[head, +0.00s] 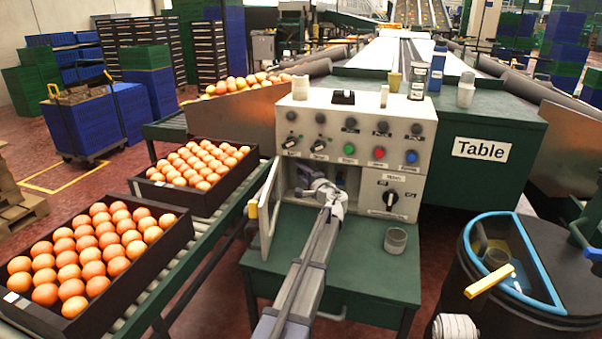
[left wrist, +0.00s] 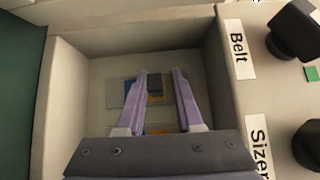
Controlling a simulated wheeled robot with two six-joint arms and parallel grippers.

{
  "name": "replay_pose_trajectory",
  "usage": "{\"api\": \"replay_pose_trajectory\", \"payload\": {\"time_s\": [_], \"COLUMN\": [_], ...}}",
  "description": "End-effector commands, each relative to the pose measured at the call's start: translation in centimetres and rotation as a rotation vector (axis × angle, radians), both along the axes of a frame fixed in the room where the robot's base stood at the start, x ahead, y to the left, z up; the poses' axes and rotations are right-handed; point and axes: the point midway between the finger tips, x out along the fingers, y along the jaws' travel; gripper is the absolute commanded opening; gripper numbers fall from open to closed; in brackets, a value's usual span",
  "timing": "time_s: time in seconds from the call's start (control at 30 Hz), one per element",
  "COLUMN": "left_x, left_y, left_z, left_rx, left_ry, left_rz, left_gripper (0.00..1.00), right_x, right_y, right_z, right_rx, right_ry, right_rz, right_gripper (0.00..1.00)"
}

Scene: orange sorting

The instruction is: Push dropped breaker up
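The control panel (head: 360,120) has an open recess (head: 300,172) low on its left side, with its door (head: 268,210) swung open to the left. My left gripper (head: 328,188) reaches into this recess. In the left wrist view, my left gripper (left wrist: 159,88) has its two fingers apart, pointing at the recess back wall. A small dark piece that looks like the breaker (left wrist: 154,86) shows between the fingertips, against an orange and blue-grey patch. Whether it is up or down, or touched by a finger, I cannot tell. My right gripper is not seen.
The recess side wall (left wrist: 218,75) stands close to the right of the fingers, beside the Belt label (left wrist: 239,48) and black knobs. A glass cup (head: 395,240) stands on the green bench.

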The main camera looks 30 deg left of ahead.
Motion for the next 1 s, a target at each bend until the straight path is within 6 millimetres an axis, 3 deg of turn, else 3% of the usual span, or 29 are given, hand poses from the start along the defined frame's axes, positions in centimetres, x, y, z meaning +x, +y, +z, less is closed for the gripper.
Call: {"api": "replay_pose_trajectory", "payload": {"time_s": [0.17,0.57,1.0], "left_x": [0.0,-0.4,-3.8], "left_y": [0.0,-0.7,-6.0], "left_z": [0.0,-0.1,-0.1], "left_rx": [-0.001,-0.004,-0.003], "left_ry": [0.0,0.0,-0.001], "left_rz": [0.0,-0.001,-0.003], "left_gripper": [0.53,0.53,0.53], "right_x": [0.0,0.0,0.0], "right_y": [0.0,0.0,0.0], "right_z": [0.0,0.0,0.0], "right_rx": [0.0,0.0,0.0], "right_ry": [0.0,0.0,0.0], "right_rz": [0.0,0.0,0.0], "right_gripper": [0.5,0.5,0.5]}}
